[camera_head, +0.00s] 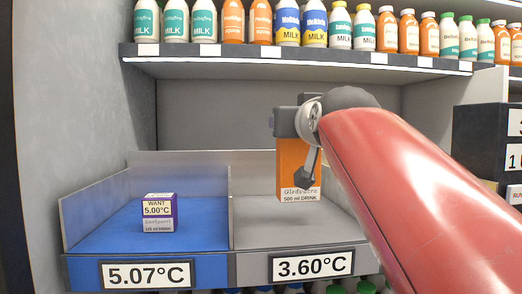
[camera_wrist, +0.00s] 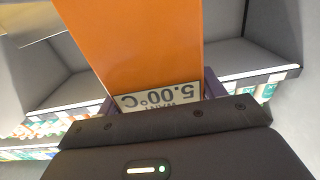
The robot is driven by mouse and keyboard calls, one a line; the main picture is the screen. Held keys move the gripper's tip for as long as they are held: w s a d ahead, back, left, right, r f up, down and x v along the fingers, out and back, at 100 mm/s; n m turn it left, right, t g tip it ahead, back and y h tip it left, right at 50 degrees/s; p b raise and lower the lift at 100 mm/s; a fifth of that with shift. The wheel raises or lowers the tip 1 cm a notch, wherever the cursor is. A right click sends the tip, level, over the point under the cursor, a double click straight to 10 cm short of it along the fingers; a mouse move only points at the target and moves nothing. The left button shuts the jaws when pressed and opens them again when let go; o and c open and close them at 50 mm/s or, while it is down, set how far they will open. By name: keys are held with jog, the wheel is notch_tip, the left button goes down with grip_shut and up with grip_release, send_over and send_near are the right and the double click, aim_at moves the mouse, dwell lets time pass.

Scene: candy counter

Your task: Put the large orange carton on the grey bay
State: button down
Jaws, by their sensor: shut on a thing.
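The large orange carton (camera_head: 291,175), labelled 500 ml DRINK, is upright above the grey bay (camera_head: 275,232) in the head view. My gripper (camera_head: 309,160) is shut on it, and my red arm hides part of its right side. In the wrist view the orange carton (camera_wrist: 135,45) fills the middle, with an upside-down label reading WANT 5.00°C between my fingers. The grey bay has a display reading 3.60°C. Whether the carton's bottom touches the bay floor I cannot tell; it appears raised.
The blue bay (camera_head: 105,222), with a display reading 5.07°C, holds a small purple and white carton (camera_head: 158,213). A low divider (camera_head: 231,205) separates the bays. A shelf (camera_head: 290,62) with several bottles hangs above. A dark box (camera_head: 485,140) stands at right.

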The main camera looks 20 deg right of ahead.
aim_at(297, 145)
jog(key=shift+f+b, duration=0.35)
jog(key=shift+f, duration=1.9)
jog(key=shift+f, duration=0.15)
jog(key=shift+c, duration=1.1)
grip_release()
jog(key=shift+r, duration=0.3)
jog(key=s+a+b, duration=0.1)
jog(key=s+a, duration=0.1)
jog(key=s, duration=0.9)
jog(key=shift+s+a+f+b, duration=0.15)
jog(key=shift+s+b, duration=0.25)
